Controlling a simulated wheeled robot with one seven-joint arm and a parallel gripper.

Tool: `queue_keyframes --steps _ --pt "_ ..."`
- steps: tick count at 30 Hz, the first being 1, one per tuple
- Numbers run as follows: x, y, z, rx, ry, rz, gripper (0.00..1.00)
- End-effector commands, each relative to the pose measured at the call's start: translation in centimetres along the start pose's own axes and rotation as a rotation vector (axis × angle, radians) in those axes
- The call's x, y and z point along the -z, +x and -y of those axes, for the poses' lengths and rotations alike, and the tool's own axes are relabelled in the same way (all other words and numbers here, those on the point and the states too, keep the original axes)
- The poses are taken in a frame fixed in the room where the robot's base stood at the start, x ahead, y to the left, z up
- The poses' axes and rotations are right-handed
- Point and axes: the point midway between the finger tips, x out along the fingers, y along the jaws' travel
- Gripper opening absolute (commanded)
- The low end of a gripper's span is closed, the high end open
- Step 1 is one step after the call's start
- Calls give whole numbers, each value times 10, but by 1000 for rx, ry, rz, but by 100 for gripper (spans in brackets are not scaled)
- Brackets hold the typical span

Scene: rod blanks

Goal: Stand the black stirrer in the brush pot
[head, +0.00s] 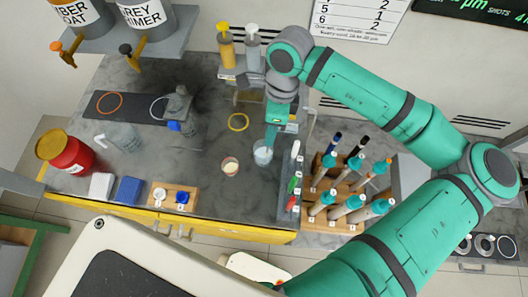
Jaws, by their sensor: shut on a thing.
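My gripper (270,140) points down just behind and above a clear, pale bluish cup (262,156) near the right side of the grey worktop. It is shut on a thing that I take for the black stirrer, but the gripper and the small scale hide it. I cannot tell whether its lower end is inside the cup. I take this cup for the brush pot, though no label shows. A second small cup (230,167) with cream contents stands to its left, apart from the gripper.
A wooden rack (340,186) of several rods stands on the right, beyond a narrow strip with coloured pieces (292,186). A red drum (66,152) stands far left. The worktop's front middle is fairly clear.

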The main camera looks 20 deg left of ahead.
Motion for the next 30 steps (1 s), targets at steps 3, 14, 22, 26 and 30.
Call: queue_keyframes --steps 3,14,22,26,30 --pt "1 8 2 0 1 1 0" --pt "2 14 3 1 0 0 0" --pt "1 13 3 1 0 0 34" --pt "1 13 3 1 0 0 34" --pt "2 7 3 2 1 -1 34"
